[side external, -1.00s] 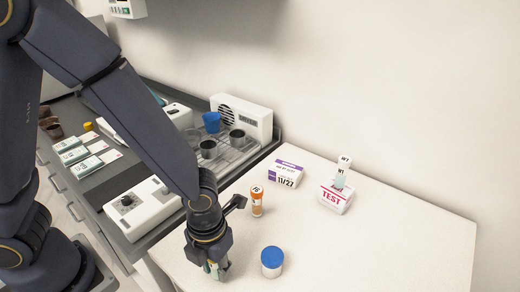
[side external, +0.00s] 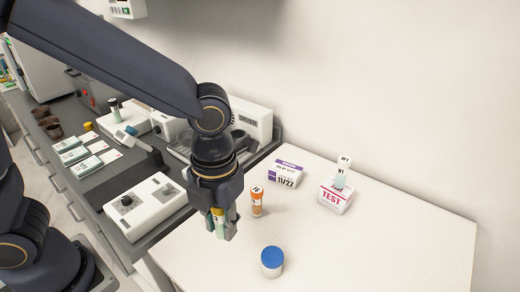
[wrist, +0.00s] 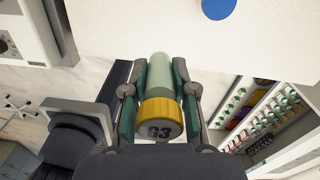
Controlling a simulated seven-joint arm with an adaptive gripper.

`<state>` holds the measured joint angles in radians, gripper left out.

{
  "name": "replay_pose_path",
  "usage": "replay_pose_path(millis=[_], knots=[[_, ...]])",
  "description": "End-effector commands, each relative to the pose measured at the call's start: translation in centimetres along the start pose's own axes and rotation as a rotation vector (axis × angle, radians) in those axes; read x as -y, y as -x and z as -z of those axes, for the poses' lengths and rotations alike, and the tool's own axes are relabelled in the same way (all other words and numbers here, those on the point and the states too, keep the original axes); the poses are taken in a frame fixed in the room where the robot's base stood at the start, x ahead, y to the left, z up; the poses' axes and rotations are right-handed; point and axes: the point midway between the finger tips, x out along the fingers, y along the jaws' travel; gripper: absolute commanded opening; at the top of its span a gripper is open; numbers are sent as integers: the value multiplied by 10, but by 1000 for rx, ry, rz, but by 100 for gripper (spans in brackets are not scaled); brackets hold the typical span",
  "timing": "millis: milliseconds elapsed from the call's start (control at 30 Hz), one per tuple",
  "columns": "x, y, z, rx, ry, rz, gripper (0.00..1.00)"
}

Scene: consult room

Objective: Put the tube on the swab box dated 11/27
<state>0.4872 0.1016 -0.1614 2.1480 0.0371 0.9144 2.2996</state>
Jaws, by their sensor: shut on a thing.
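My gripper (side external: 224,232) is shut on a tube with a yellow cap (side external: 218,212) and a pale green body. In the wrist view the tube (wrist: 160,75) sits between both fingers, and its cap reads G3. The gripper holds it above the white table's left part. The swab box (side external: 286,174), white and purple and marked 11/27, lies on the table, right of and beyond my gripper. Its top looks bare.
An orange tube (side external: 257,201) stands between my gripper and the swab box. A blue-lidded jar (side external: 272,262) is near the front. A TEST box (side external: 335,198) with small white items (side external: 341,172) on it is at right. The table's right front is clear.

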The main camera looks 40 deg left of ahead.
Motion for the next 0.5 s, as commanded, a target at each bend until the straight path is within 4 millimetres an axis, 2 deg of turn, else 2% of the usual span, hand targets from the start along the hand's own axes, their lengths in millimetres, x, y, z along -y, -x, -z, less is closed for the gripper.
replay_pose_path(millis=[133, 300, 400, 500], knots=[[7, 29, -61, 9, 104, 2, 2], [-14, 52, -138, 11, 262, 10, 2], [-32, 55, -170, 13, 336, 19, 2], [-48, 52, -187, 10, 386, 27, 2]])
